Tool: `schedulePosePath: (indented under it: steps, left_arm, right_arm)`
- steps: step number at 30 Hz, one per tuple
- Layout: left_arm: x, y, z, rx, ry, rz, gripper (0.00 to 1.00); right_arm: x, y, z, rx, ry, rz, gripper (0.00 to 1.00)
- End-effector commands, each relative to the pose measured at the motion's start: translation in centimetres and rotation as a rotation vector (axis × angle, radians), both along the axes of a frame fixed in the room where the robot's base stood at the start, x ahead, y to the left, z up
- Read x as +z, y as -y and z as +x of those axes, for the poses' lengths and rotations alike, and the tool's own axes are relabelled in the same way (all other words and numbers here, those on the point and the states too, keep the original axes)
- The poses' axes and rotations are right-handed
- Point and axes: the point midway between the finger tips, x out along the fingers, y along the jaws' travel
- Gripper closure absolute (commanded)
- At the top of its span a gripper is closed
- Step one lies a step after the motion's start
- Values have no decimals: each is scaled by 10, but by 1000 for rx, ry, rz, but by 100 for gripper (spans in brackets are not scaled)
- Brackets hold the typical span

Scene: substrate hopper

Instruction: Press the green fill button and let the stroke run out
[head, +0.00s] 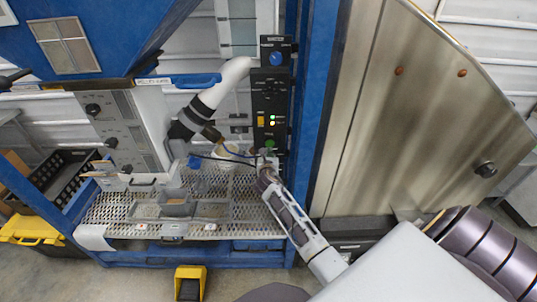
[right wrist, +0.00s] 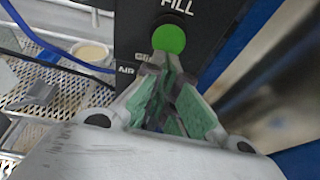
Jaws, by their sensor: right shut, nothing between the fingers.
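The green fill button (head: 269,144) is at the bottom of a tall black control panel (head: 257,104) on the blue frame. In the right wrist view the round green button (right wrist: 169,39) sits under the word FILL. My right gripper (head: 266,163) is just below the button in the head view. In the right wrist view its fingertips (right wrist: 168,62) are closed together, empty, at the button's lower edge. I cannot tell whether they touch it. The button's lower edge is partly hidden by the fingertips. My left gripper is not in view.
A blue button (head: 276,58) sits on a box above the panel. Small yellow and green lights (head: 272,120) show on the panel. A white pipe (head: 228,82) runs left of it. Grey trays (head: 178,208) stand on a perforated shelf. A metal door (head: 420,110) stands at right.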

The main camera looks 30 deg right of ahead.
Motion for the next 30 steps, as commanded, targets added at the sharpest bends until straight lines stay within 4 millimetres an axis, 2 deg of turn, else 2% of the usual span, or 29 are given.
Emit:
schedulePosePath:
  steps: [14, 30]
  left_arm:
    - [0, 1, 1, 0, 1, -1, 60]
    - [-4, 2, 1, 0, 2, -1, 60]
  right_arm:
    - [4, -10, -14, 1, -1, 1, 100]
    - [17, -38, -55, 2, -1, 2, 100]
